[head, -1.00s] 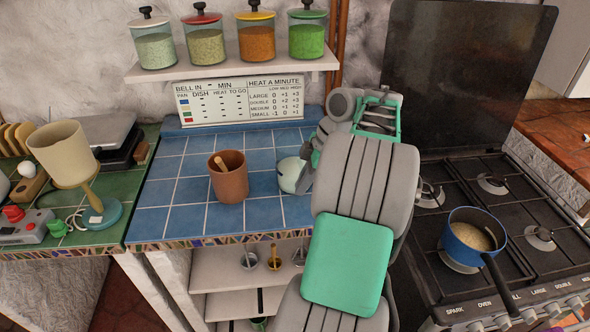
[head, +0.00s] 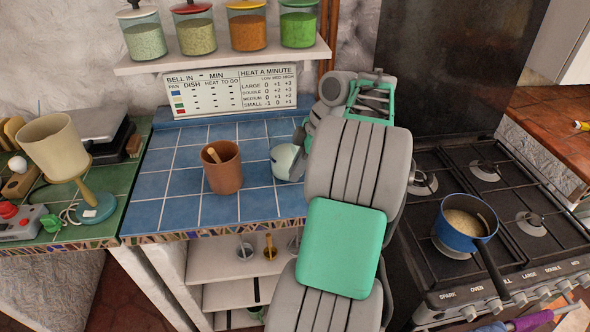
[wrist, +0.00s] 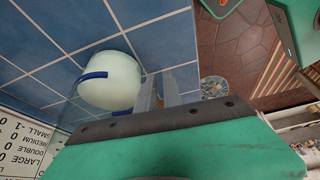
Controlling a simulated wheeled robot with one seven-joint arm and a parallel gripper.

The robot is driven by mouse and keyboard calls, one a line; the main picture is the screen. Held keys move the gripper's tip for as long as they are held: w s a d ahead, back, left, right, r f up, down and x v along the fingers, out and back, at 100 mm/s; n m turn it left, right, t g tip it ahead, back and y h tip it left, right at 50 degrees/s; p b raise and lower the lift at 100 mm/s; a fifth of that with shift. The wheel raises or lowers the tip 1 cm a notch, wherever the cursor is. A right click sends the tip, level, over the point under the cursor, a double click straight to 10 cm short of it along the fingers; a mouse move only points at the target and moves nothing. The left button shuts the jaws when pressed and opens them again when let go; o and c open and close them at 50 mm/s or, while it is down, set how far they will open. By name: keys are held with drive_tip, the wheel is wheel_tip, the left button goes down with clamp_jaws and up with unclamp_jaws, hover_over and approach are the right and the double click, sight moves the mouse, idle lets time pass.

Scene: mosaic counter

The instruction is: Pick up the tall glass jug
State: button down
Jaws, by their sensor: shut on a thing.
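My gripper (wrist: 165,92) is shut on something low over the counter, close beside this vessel. What lies between the fingers is too small and unclear to name.
A brown pot with a wooden tool (head: 223,170) stands left of the pale vessel. A stove with a blue pan (head: 465,224) is at the right. A shelf (head: 220,57) with several lidded jars hangs above. The blue tiles (head: 165,185) left of the brown pot are clear.

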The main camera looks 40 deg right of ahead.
drive_tip(key=s+a+r+p, duration=0.3)
drive_tip(key=s+r+p, duration=0.2)
drive_tip(key=s+r, duration=0.7)
drive_tip(key=shift+s+a, duration=0.35)
drive_tip(key=shift+s, duration=0.4)
drive_tip(key=c, duration=2)
unclamp_jaws()
clamp_jaws()
